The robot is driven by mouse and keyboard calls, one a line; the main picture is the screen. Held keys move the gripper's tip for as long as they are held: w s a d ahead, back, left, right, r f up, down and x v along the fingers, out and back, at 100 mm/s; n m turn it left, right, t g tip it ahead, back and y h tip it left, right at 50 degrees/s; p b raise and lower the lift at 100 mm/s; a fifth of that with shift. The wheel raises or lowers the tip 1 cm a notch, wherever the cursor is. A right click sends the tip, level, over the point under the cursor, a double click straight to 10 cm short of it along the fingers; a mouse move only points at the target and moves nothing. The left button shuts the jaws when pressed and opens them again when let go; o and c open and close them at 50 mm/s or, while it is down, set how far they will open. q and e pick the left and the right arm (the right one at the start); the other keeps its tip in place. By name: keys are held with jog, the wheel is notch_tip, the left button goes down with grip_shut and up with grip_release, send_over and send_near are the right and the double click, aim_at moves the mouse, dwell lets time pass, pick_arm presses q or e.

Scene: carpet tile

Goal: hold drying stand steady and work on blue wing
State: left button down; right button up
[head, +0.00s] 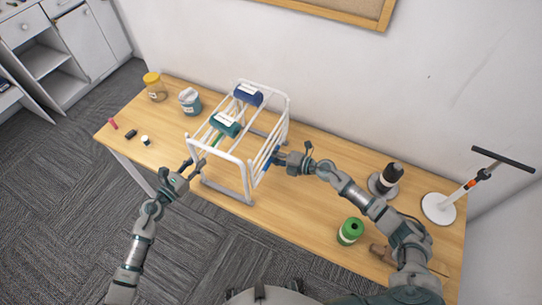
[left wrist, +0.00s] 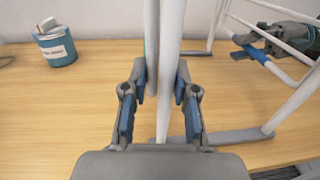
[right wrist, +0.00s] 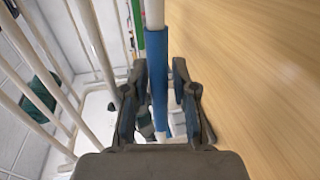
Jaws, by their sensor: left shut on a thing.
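The white drying stand (head: 236,158) stands upright on the table. My left gripper (head: 190,166) is at its front left corner and is shut on a white upright post (left wrist: 168,75). The blue wing (right wrist: 157,70) is a blue sleeve along a thin white bar at the stand's right side. In the head view the blue wing (head: 268,160) is partly hidden by the stand frame and my right gripper (head: 279,159). The right gripper's fingers lie either side of the blue sleeve; whether they press on it I cannot tell.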

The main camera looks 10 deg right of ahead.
grip_shut()
